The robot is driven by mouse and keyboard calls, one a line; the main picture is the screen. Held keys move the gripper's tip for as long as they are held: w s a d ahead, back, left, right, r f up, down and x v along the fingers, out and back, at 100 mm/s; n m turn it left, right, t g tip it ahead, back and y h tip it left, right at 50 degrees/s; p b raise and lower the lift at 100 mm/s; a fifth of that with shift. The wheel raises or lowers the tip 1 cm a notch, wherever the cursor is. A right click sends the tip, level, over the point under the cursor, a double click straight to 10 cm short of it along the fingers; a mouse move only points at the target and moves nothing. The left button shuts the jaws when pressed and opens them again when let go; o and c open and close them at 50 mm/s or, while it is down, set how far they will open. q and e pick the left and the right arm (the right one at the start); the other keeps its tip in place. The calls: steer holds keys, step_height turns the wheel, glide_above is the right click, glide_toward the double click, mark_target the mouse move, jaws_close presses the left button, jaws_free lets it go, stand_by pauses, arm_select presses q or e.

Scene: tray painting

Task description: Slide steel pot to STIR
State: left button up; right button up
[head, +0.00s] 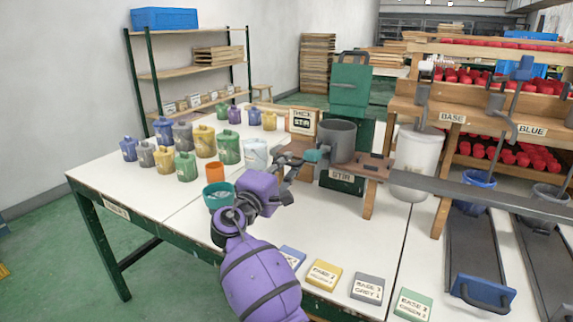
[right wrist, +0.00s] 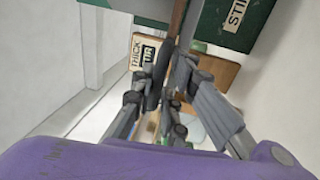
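The steel pot (head: 339,138), a grey open cylinder, stands upright at the wooden stand with the STIR label (head: 341,175). A teal piece (head: 313,156) is at its lower left side. My right gripper (head: 296,162), on the purple arm, is just left of the pot, close to the teal piece; I cannot tell whether they touch. In the right wrist view the fingers of my right gripper (right wrist: 163,90) stand apart, with a dark bar in line with the gap. The pot is not clearly seen there. My left gripper is not in view.
Several coloured paint pots (head: 229,148) stand on the left of the white table. An orange cup (head: 215,172) and a teal bowl (head: 217,197) are beside my right arm. Label blocks (head: 323,274) line the front edge. A white bucket (head: 417,160) stands right of the stand.

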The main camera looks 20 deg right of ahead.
steer(key=o, duration=0.4)
steer(key=shift+w+a+r, duration=0.2)
steer(key=shift+a+r, duration=0.05)
steer(key=shift+r, duration=0.25)
steer(key=shift+f, duration=0.15)
steer(key=shift+f, duration=0.1)
steer(key=shift+s+a+f, duration=0.1)
steer(key=shift+s+a, duration=0.1)
steer(key=v, duration=1.1)
steer(key=shift+s+a, duration=0.1)
steer(key=shift+s, duration=0.15)
